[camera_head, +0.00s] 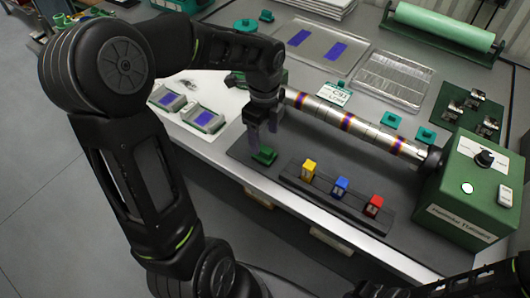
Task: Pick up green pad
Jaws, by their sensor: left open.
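A small green pad (265,156) lies on the dark grey plate at the front of the bench, left of a rack with coloured blocks. My left gripper (263,136) points down above the green pad, its fingers apart and empty. Its fingertips are close over the pad; I cannot tell whether they touch it. My right gripper is not in view; only a dark part of my own body shows at the bottom right.
A black rack (332,202) holds yellow (308,170), blue (340,187) and red (374,206) blocks. Behind it a banded metal roller (350,123) runs to a green machine box (465,195). Two grey trays (205,120) with blue pads stand left.

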